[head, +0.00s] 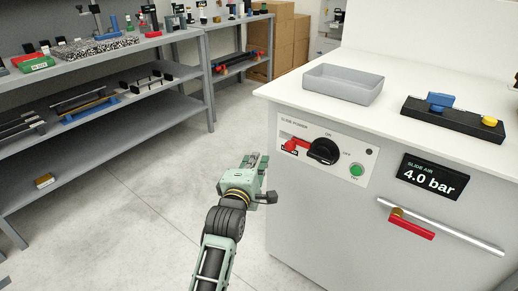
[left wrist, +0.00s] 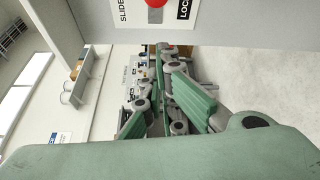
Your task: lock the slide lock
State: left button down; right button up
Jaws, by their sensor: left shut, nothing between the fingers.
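The slide power panel (head: 325,155) is on the front of the white cabinet. It carries a black rotary switch (head: 322,151) with a red piece (head: 296,145) at its left, over a small dark label. Which part is the slide lock I cannot tell for sure. In the left wrist view a red part (left wrist: 155,3) and a cut-off label reading "SLIDE" and "LOC" show at the top edge. My left gripper (head: 260,172) is shut and empty, to the left of and below the panel, apart from it. It also shows in the left wrist view (left wrist: 165,105). My right gripper is out of view.
A green button (head: 357,170) and a "4.0 bar" display (head: 433,176) are right of the switch. A red lever (head: 405,226) sits by a silver rail (head: 450,230). A grey tray (head: 343,84) is on the cabinet top. Shelves (head: 90,130) stand left, with open floor between.

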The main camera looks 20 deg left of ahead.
pick_arm(q)
jog(key=shift+s+a, duration=0.1)
jog(key=shift+s, duration=0.85)
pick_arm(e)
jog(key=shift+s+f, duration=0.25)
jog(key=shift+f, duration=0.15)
pick_arm(q)
jog(key=shift+f, duration=0.1)
